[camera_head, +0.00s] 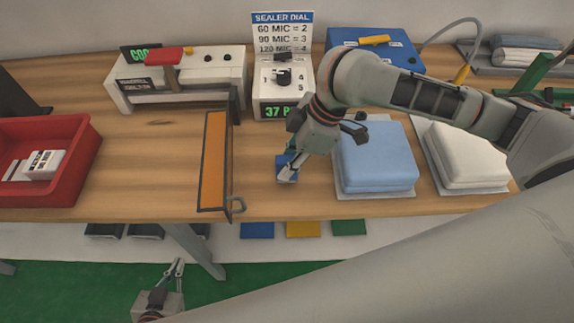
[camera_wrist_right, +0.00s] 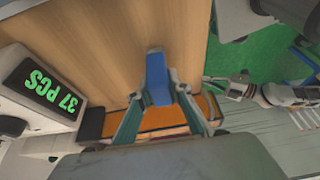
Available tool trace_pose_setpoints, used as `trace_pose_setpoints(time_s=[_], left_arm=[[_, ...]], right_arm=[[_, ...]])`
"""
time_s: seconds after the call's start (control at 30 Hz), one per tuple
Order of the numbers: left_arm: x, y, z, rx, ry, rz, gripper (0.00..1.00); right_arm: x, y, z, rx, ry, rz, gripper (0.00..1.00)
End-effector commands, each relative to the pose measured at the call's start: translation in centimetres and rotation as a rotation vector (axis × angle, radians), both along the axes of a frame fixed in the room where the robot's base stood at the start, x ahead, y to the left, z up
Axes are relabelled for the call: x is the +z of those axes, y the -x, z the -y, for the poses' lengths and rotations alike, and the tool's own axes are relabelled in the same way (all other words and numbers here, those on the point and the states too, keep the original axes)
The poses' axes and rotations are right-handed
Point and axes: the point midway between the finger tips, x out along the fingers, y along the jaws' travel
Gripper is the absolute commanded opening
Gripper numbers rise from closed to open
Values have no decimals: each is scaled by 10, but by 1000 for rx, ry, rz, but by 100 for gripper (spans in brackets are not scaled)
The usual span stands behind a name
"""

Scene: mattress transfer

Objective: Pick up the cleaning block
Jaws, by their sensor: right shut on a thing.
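The cleaning block is a small blue block (camera_head: 281,162) low over or on the wooden table, right of the orange-panelled frame. It also shows in the right wrist view (camera_wrist_right: 157,72), between the fingers. My right gripper (camera_head: 288,171) points down and is shut on the block; its fingers also show in the wrist view (camera_wrist_right: 158,95). Whether the block touches the table is hard to tell. My left gripper (camera_head: 176,269) hangs below the table's front edge, empty, with its fingers apart.
An orange-panelled frame (camera_head: 214,160) stands left of the block. The sealer dial box (camera_head: 283,88) is behind it, and a light blue mattress stack (camera_head: 376,158) is close on the right. A white stack (camera_head: 465,155), a red bin (camera_head: 75,165) and a sealer machine (camera_head: 180,80) stand farther off.

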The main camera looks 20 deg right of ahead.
Motion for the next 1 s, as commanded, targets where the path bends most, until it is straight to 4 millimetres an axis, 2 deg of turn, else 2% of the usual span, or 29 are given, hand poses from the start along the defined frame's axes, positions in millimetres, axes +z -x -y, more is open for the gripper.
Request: trace_pose_setpoints(time_s=[0.17, 0.4, 0.6, 0.8, 1.0], left_arm=[[14, -1, 0, 0, -1, 2, 0], [34, -2, 0, 0, -1, 7, 0], [43, -3, 0, 0, 0, 8, 0], [47, -3, -2, 2, -3, 8, 0], [41, -1, -5, 6, -9, -4, 0]], right_arm=[[40, -2, 0, 1, 0, 8, 0], [111, -2, 0, 0, 1, 8, 0], [154, -1, 0, 0, 1, 5, 0], [178, 0, 0, 0, 1, 2, 0], [185, 0, 0, 0, 0, 1, 0]])
